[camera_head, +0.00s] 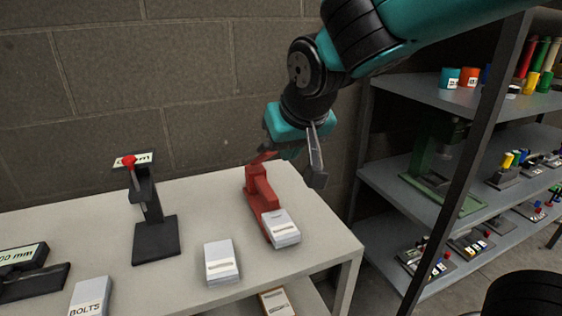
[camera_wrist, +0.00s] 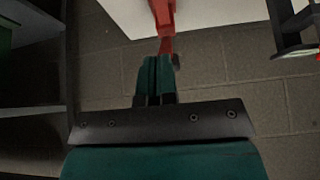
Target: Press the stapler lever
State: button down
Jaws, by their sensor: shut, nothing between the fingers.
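The red stapler (camera_head: 258,192) stands upright near the right end of the white table. Its red lever (camera_head: 263,157) sticks out at the top, and a white labelled pack (camera_head: 280,228) sits at its base. My teal gripper (camera_head: 287,150) is beside the lever at the top of the stapler, partly hidden behind a grey bar of my wrist. In the wrist view my gripper (camera_wrist: 157,62) has its two dark teal fingers together and empty. The red stapler (camera_wrist: 163,14) is just beyond the fingertips there. I cannot tell whether the fingertips touch the lever.
A black stand with a red knob (camera_head: 129,161) is on the table to the left, with a labelled pack (camera_head: 221,262) between. A BOLTS pack (camera_head: 90,297) lies at front left. A metal shelf rack (camera_head: 420,95) stands right; a block wall (camera_head: 120,90) is behind.

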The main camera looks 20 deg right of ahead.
jog(key=shift+v, duration=1.45)
jog(key=shift+s+f, duration=0.1)
jog(key=s+a+f+n+g+y, duration=0.2)
jog(key=s+f+n+g, duration=0.1)
jog(key=s, duration=0.6)
jog(key=s+a+f+n+g+y, duration=0.2)
jog(key=s+f+n+g, duration=0.1)
jog(key=s, duration=0.6)
jog(key=shift+a+n, duration=0.35)
jog(key=shift+n, duration=0.25)
jog(key=shift+f, duration=0.1)
